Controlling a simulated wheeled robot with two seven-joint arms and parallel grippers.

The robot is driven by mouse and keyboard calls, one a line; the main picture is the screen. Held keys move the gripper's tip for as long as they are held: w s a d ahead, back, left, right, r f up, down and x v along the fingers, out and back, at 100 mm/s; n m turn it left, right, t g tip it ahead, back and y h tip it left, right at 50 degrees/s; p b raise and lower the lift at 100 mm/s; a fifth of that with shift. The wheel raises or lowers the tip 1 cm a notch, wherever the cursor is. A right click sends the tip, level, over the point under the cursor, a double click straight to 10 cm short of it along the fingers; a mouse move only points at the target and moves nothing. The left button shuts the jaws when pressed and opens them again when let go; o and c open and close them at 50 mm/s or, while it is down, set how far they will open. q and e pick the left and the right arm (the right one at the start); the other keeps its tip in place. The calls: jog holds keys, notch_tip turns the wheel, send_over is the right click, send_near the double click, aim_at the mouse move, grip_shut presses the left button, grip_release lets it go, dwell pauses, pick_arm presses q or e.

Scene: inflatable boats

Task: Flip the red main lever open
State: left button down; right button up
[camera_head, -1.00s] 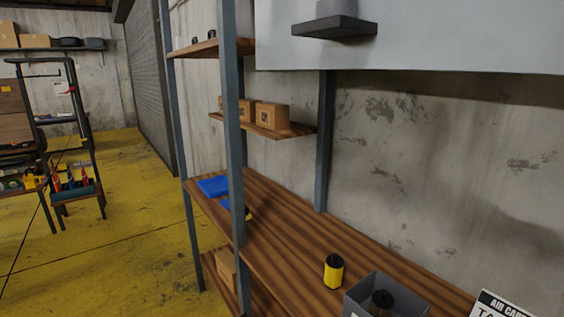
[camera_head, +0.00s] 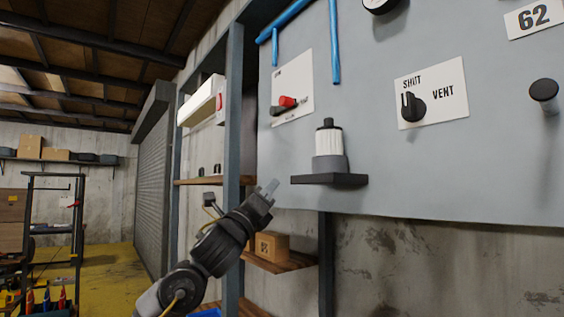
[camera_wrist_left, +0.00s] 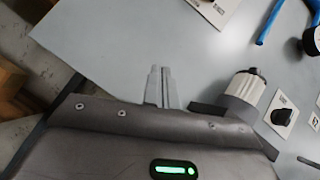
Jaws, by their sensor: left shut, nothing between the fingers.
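The red main lever (camera_head: 288,102) is a short red handle with a dark base on a white plate (camera_head: 307,66), on the left part of the grey panel. It points roughly sideways in the head view. Part of a white plate (camera_wrist_left: 232,4) shows at the top edge of the left wrist view; its lever is cut off or too small to tell. My left gripper (camera_head: 269,187) is shut and empty, below the lever and left of the small dark shelf. Its closed fingers also show in the left wrist view (camera_wrist_left: 160,84). My right gripper is not in view.
A white-and-grey cylinder (camera_head: 329,150) stands on the dark shelf (camera_head: 330,180) sticking out of the panel. A black SHUT/VENT knob (camera_head: 413,107) is to the right. Blue pipes (camera_head: 335,45) run above. A metal rack post (camera_head: 234,120) is at left.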

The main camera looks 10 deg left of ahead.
pick_arm(q)
jog(key=s+r+m+h, duration=0.2)
jog(key=s+r+m, duration=0.1)
jog(key=r, duration=0.4)
jog(key=shift+s+a+r+m+h, duration=0.2)
jog(key=shift+s+r+m+h, duration=0.15)
jog(key=shift+m, duration=0.15)
jog(key=p, duration=0.9)
send_near(290, 107)
jog(key=w+d+r, duration=0.2)
jog(key=w+d, duration=0.1)
jog(key=w, duration=0.1)
jog(key=shift+a+r+p, duration=0.6)
jog(key=shift+r+p, duration=0.1)
jog(key=shift+r, duration=0.25)
jog(key=shift+d, duration=0.1)
